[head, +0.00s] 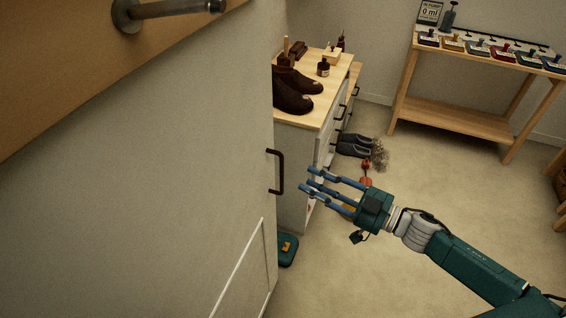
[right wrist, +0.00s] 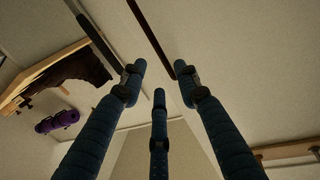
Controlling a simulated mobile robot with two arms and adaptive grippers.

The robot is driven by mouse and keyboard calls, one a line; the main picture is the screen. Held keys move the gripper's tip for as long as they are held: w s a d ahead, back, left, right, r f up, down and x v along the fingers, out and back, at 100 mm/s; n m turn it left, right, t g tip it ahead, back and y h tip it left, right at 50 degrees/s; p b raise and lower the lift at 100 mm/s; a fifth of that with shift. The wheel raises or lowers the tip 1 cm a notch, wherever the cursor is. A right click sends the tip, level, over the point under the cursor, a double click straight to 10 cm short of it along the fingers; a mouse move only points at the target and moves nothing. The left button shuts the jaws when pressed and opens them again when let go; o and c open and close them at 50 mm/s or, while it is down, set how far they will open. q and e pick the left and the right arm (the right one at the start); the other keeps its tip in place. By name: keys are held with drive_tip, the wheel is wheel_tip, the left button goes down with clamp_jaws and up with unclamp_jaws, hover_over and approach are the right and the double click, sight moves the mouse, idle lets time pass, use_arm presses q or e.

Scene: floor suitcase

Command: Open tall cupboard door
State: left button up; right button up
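The tall cupboard door (head: 170,150) is a large pale grey panel filling the left of the head view. It looks closed. Its dark bar handle (head: 281,172) stands upright near the door's right edge. My right gripper (head: 312,181) is just right of the handle in the head view, its blue fingers spread and pointing left towards it. A gap shows between fingertips and handle. In the right wrist view the fingers (right wrist: 160,80) are apart with nothing between them. Dark bars lie beyond them there; I cannot tell which is the handle. My left gripper is out of view.
A low cabinet (head: 312,115) with brown boots on top stands just beyond the door. Dark shoes (head: 355,145) and a green item (head: 287,248) are on the floor. A wooden bench (head: 450,113) stands at the back right.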

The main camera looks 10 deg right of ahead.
sight(282, 169)
drive_tip(key=p+x, duration=0.1)
drive_tip(key=x, duration=0.8)
drive_tip(key=shift+w+a, duration=0.2)
clamp_jaws()
